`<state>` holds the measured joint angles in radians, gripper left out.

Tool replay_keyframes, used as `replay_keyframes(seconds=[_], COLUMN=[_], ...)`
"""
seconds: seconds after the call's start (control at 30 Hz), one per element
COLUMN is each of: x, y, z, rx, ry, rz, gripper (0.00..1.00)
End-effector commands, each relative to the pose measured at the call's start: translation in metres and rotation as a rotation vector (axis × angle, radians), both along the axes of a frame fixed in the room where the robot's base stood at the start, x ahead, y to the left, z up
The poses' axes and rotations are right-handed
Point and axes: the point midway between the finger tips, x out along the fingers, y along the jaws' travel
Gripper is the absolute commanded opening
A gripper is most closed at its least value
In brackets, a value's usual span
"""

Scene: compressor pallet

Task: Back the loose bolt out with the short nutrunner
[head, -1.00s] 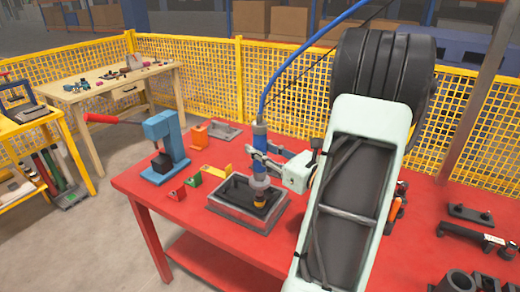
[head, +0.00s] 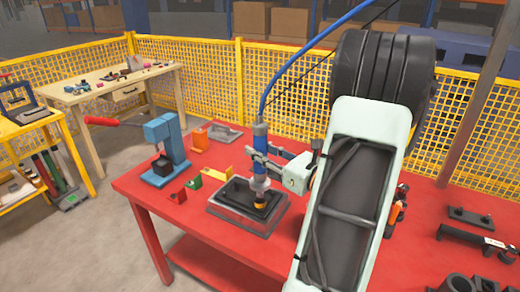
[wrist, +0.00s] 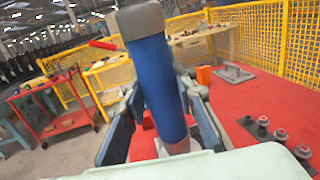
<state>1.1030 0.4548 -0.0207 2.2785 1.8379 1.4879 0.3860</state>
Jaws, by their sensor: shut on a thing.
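The short nutrunner (head: 260,140) is a blue upright cylinder with a grey lower part and a brass-coloured tip (head: 260,205). A blue hose runs up from its top. My gripper (head: 258,163) is shut around its body. In the wrist view the nutrunner (wrist: 158,80) stands large between the fingers of my gripper (wrist: 165,125). Its tip is at a black block in a grey tray (head: 220,215) on the red table. I cannot tell whether the tip touches. The loose bolt cannot be made out; the tool hides that spot.
A blue press (head: 165,145) with a red handle stands left on the red table (head: 160,210). Small red, green and yellow blocks (head: 214,177) lie between it and the tray. An orange block (head: 199,139) sits behind. Dark brackets (head: 470,237) lie at the right. Yellow mesh fencing (head: 290,85) runs behind.

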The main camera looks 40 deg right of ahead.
Motion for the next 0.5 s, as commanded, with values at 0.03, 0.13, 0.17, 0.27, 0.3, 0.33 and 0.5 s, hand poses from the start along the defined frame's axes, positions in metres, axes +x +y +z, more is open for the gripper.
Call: replay_keyframes(seconds=[0.03,0.13,0.17,0.27,0.3,0.33,0.5], x=[-0.002,-0.003,-0.002,-0.002,-0.002,-0.002,-0.001], y=[0.001,0.001,0.001,0.001,0.001,0.001,0.001], z=[-0.008,-0.002,0.0,0.007,0.01,0.013,0.026], rx=[0.011,0.011,0.011,0.01,0.01,0.009,0.007], ry=[0.032,0.032,0.032,0.032,0.031,0.03,0.026], rz=[-0.004,-0.004,-0.004,-0.003,-0.003,-0.003,-0.002], gripper=[0.0,0.0,0.0,0.0,0.0,0.0,0.0])
